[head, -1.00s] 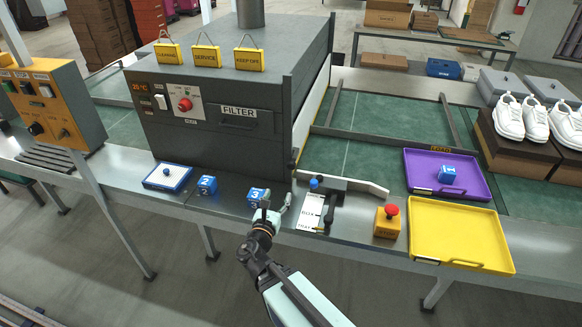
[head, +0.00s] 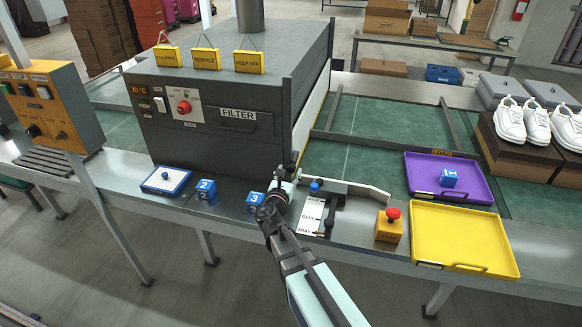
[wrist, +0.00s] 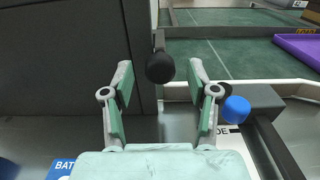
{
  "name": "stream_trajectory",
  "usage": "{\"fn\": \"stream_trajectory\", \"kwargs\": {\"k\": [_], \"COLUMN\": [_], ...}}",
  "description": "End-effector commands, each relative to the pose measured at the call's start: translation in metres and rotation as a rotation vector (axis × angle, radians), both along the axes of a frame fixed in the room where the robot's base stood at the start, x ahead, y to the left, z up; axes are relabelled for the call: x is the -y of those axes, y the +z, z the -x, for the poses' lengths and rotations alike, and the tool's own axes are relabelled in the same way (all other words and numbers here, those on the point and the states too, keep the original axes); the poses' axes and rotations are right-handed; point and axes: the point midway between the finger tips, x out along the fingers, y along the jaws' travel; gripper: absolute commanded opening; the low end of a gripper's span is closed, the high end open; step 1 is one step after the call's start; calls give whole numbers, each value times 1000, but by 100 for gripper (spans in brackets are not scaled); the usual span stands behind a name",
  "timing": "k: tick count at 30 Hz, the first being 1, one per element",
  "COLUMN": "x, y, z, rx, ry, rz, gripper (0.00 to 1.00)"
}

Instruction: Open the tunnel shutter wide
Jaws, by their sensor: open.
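The tunnel is a big dark grey box (head: 225,90) on the line. In the head view a pale panel (head: 310,110) shows along its right, belt-side end; I cannot tell how far the shutter is open. A black round knob on a short rod (wrist: 160,67) is in the wrist view, at the tunnel's front right corner. My gripper (wrist: 160,82) is open, with one finger on each side of the knob in that view. I cannot tell whether the fingers reach it. In the head view my gripper (head: 283,180) is just in front of that corner.
Blue numbered cubes (head: 206,190) stand on the front ledge. Right of my gripper are a blue-knobbed lever (head: 315,187) by a labelled plate, a red stop button (head: 393,214), a purple tray (head: 480,188) and a yellow tray (head: 465,235). Green belt lies behind.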

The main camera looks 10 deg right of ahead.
Motion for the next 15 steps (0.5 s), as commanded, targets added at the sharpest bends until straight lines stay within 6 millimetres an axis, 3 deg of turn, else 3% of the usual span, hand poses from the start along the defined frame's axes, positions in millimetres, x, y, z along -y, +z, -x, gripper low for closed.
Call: {"fn": "stream_trajectory", "kwargs": {"k": [6, 15], "x": [10, 12], "y": [0, 0], "z": [-21, -24], "rx": [0, 0], "ry": [0, 0], "rz": [-1, 0], "gripper": [59, 59]}}
